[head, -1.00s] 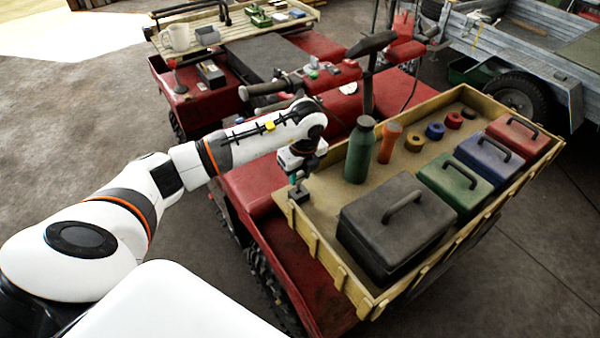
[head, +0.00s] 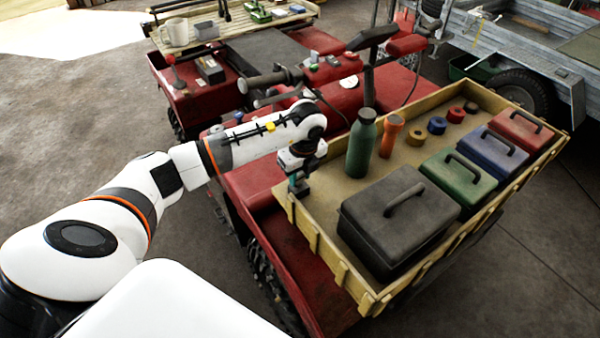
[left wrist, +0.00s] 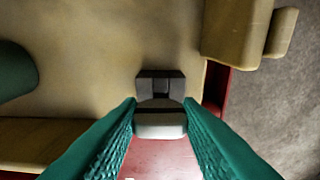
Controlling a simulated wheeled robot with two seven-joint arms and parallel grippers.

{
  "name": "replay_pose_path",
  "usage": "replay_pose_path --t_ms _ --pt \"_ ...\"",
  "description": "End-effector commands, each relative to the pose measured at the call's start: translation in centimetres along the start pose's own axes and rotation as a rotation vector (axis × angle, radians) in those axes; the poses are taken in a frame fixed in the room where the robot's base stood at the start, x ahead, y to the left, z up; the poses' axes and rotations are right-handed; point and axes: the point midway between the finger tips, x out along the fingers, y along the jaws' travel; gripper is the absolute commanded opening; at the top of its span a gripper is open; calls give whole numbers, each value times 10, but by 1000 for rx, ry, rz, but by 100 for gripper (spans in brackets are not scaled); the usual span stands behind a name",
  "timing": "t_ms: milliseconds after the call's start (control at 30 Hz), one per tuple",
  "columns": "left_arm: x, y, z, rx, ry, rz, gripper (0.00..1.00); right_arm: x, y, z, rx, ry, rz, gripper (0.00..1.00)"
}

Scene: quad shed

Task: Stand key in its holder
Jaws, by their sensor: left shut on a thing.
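My left gripper (head: 297,184) is low over the near left corner of the wooden cargo tray, its fingers pointing down. In the left wrist view its teal fingers (left wrist: 160,122) are shut on the key (left wrist: 160,128), whose pale grey, rounded top shows between the fingertips. A dark block with a slot, the holder (left wrist: 160,77), is right at the key, just beyond it in that view. In the head view the dark holder (head: 301,192) shows at the fingertips. The key's lower part is hidden, so I cannot tell whether it is in the slot. My right gripper is not in view.
The tray (head: 342,270) has raised wooden sides. A green bottle (head: 361,145) and an orange torch (head: 391,137) stand inside, right of the gripper. A large black toolbox (head: 398,220) lies nearer. Smaller toolboxes and tape rolls fill the far right. Tray floor around the holder is bare.

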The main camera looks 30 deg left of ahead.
Motion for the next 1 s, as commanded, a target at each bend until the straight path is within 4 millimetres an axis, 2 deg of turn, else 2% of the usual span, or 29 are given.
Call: replay_pose_path --t_ms 300,333,467,800,867,1000 --pt "11 0 2 0 0 0 10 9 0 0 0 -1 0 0" --pt "9 0 1 0 0 0 37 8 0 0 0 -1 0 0" --pt "9 0 1 0 0 0 57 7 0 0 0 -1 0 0" --pt "6 0 1 0 0 1 57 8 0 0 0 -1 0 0" --pt "1 1 1 0 1 3 57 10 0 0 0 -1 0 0" --pt "-23 1 1 2 2 6 57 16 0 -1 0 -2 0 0"
